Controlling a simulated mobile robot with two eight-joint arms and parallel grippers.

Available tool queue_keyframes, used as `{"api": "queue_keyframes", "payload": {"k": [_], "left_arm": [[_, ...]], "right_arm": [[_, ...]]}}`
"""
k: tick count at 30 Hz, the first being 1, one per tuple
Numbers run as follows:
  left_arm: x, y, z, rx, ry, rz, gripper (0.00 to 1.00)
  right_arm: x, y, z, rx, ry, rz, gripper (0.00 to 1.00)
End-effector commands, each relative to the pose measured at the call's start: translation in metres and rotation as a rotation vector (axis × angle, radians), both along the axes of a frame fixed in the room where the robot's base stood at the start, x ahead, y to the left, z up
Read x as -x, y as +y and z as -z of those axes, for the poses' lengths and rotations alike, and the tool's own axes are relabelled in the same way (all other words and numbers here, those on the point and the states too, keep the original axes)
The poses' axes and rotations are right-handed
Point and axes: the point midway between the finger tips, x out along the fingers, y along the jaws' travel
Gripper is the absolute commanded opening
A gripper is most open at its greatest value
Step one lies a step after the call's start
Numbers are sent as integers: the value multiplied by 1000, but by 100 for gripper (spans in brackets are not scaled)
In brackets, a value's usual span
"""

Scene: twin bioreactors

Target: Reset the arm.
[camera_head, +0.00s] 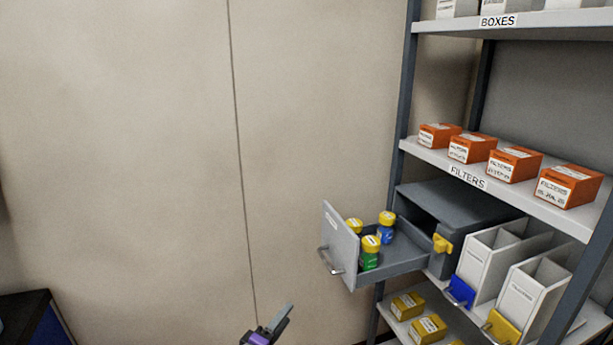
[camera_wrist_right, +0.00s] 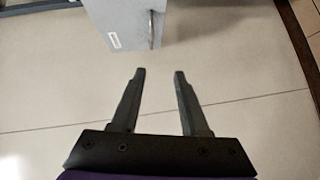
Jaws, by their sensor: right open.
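My right gripper (camera_head: 281,321) shows at the bottom of the head view, low in front of the bare wall and left of the shelf. In the right wrist view its two dark fingers (camera_wrist_right: 159,75) are apart with nothing between them. A grey drawer (camera_head: 341,246) is pulled out of its grey cabinet (camera_head: 460,205) on the shelf. It holds yellow-capped bottles, among them a green one (camera_head: 370,257) and a blue one (camera_head: 386,232). The drawer front (camera_wrist_right: 125,22) also shows beyond the fingertips in the wrist view, apart from them. My left gripper is not in view.
The shelf (camera_head: 430,155) carries orange filter boxes (camera_head: 513,165) above and yellow boxes (camera_head: 428,329) below. White bins (camera_head: 535,295) with blue and yellow clips stand right of the cabinet. A dark cabinet (camera_head: 30,318) is at bottom left. The space before the wall is clear.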

Motion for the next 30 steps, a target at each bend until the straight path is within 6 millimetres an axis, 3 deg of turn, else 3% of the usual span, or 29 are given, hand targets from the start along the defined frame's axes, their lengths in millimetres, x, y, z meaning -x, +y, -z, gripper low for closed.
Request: {"api": "queue_keyframes", "payload": {"k": [1, 8, 11, 16, 20, 24, 30], "left_arm": [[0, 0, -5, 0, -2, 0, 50], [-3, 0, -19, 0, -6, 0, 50], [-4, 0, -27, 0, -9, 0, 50], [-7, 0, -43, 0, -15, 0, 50], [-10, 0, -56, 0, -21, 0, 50], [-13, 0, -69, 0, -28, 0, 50], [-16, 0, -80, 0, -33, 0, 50]], "right_arm": [[3, -28, -5, -32, 39, 34, 45], [35, -115, -6, -210, 206, 151, 45], [61, -155, -6, -316, 282, 213, 45], [129, -213, -2, -566, 407, 326, 45], [186, -237, 2, -785, 470, 403, 45], [238, -243, 6, -1016, 496, 460, 45], [277, -235, 11, -1238, 490, 497, 45]]}}
